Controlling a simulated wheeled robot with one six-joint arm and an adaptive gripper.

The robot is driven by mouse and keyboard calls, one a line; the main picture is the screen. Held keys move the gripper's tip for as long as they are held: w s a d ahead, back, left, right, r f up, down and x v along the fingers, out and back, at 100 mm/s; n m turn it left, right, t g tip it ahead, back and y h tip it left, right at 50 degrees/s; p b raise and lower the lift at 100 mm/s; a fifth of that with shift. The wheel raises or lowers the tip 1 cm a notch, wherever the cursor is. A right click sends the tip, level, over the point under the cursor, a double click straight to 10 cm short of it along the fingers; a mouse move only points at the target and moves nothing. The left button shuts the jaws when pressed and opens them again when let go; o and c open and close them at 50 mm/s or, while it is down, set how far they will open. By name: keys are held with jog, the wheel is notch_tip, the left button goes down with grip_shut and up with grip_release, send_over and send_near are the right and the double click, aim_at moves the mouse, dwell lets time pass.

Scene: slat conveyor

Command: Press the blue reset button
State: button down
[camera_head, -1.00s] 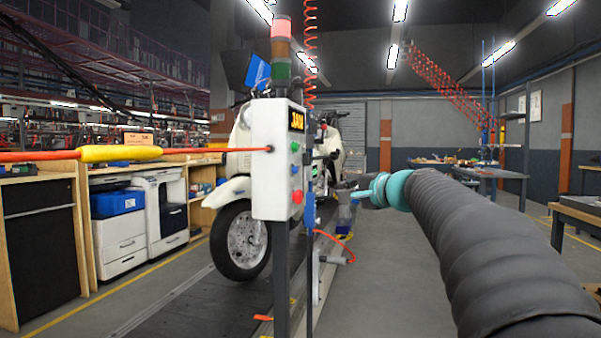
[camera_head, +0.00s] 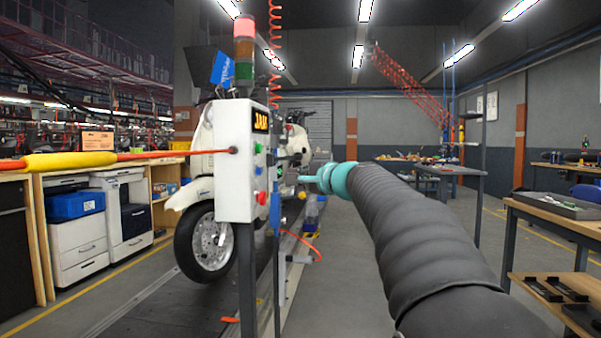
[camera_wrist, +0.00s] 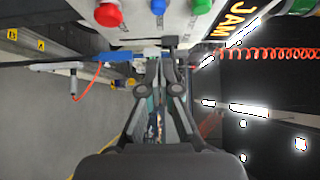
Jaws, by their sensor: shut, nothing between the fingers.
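The blue button (camera_head: 257,171) is on the button side of a white control box (camera_head: 235,165), between a green button (camera_head: 258,148) above and a red button (camera_head: 261,198) below. In the wrist view the blue button (camera_wrist: 158,6) is at the top edge, partly cut off, between the red (camera_wrist: 108,14) and green (camera_wrist: 201,6) buttons. My gripper (camera_head: 304,180) is to the right of the box, near the blue button's height, and looks apart from it. In the wrist view my gripper (camera_wrist: 168,45) is shut and empty, its fingertips pointing toward the box.
The box has a lit JAM display (camera_head: 260,121) and a signal tower (camera_head: 244,50) with red lit. An orange cord with a yellow sleeve (camera_head: 70,161) runs to it. A cream scooter (camera_head: 200,190) stands behind. A workbench (camera_head: 560,225) is at right; open floor lies between.

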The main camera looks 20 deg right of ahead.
aim_at(260, 171)
jog(key=w+a+p, duration=0.2)
jog(key=w+a, duration=0.3)
jog(key=w, duration=0.2)
jog(key=shift+a, duration=0.15)
